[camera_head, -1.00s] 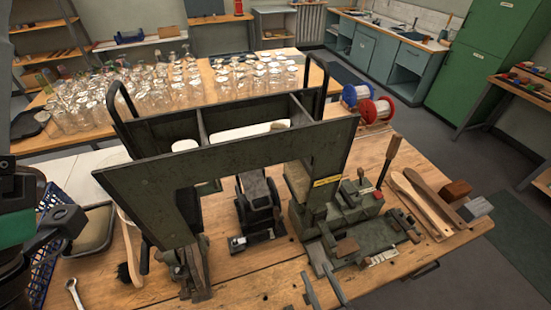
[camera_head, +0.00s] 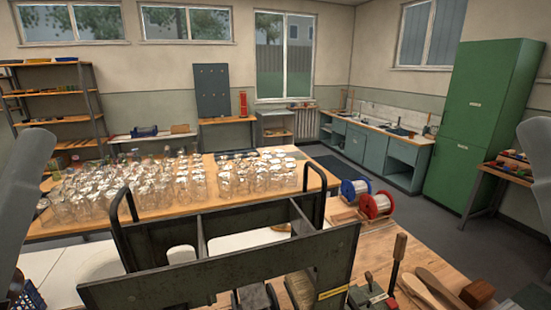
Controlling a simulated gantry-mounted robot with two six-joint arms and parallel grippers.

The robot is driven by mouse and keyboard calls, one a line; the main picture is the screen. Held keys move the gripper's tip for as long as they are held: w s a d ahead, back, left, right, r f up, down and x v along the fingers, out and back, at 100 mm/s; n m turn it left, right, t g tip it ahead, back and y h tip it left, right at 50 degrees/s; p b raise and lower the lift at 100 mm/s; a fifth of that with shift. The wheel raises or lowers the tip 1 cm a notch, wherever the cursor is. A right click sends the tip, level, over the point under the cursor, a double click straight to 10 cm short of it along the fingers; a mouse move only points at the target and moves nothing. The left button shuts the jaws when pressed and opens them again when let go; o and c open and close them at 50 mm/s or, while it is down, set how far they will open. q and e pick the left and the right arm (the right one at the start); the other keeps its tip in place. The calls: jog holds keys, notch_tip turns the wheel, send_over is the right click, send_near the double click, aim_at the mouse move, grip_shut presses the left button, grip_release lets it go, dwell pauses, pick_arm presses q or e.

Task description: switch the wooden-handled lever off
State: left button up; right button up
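The wooden-handled lever (camera_head: 399,247) stands at the lower right of the head view, behind and to the right of the dark metal frame of the machine (camera_head: 225,272). Its handle points up and leans slightly to the right. Its dark shaft runs down beside a grey-green fixture (camera_head: 370,298) with a small red part. The lever's base and most of the fixture are cut off by the bottom edge. Neither of my grippers shows; only grey parts, which look like my arms, stand at the left and right edges.
Red and blue wire spools (camera_head: 376,205) sit behind the lever. Wooden brush bodies (camera_head: 440,290) and a brown block (camera_head: 478,293) lie to its right. Many glass jars (camera_head: 160,185) cover the table behind. The machine's upright frame and black hoops stand left of the lever.

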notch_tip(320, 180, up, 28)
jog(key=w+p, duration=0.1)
jog(key=p, duration=2.7)
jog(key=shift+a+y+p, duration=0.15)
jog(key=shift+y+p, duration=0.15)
jog(key=shift+p, duration=0.1)
